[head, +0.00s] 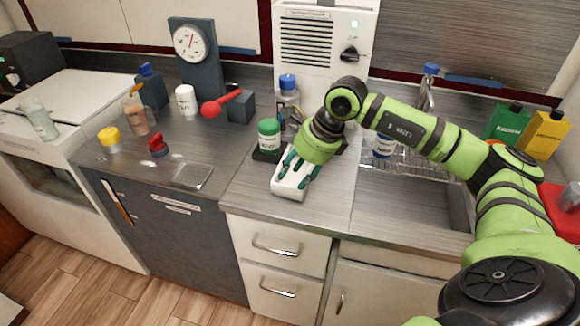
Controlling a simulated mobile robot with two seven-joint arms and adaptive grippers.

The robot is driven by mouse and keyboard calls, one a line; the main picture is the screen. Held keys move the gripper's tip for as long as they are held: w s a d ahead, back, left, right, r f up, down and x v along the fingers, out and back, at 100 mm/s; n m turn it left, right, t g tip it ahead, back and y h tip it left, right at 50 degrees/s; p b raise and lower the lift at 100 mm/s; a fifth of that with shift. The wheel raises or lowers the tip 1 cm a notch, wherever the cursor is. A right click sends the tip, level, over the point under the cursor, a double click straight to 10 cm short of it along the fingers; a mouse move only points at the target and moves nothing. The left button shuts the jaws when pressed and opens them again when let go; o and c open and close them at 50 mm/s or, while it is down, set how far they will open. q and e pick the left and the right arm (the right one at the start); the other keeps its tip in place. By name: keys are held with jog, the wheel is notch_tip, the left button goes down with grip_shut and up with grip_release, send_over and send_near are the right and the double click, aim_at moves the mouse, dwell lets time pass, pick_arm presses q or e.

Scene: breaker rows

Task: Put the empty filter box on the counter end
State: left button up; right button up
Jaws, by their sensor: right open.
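A small white box (287,190) lies on the grey counter (240,190) near its front edge, above the drawers. It looks like the filter box, but I see no readable label on it. My right gripper (294,173) points down at the box, with its open teal fingers over its top and partly hiding it. I cannot tell whether the fingers touch the box. My left gripper is out of view.
A green-capped jar (269,140) stands close behind the box, and a blue-capped bottle (287,95) is farther back. A sink with a wire rack (405,166) lies to the right. The counter left of the box has bare room, with a flat clear tray (191,176) farther left.

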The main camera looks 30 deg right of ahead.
aim_at(288, 187)
jog(key=shift+d+f, duration=0.25)
jog(key=p+x, duration=0.2)
jog(key=x, duration=0.3)
jog(key=shift+w+a+f+p, duration=0.1)
jog(key=shift+p, duration=0.25)
jog(key=shift+w+a+f, duration=0.1)
jog(key=shift+w+f, duration=0.05)
jog(key=shift+f, duration=0.4)
grip_shut()
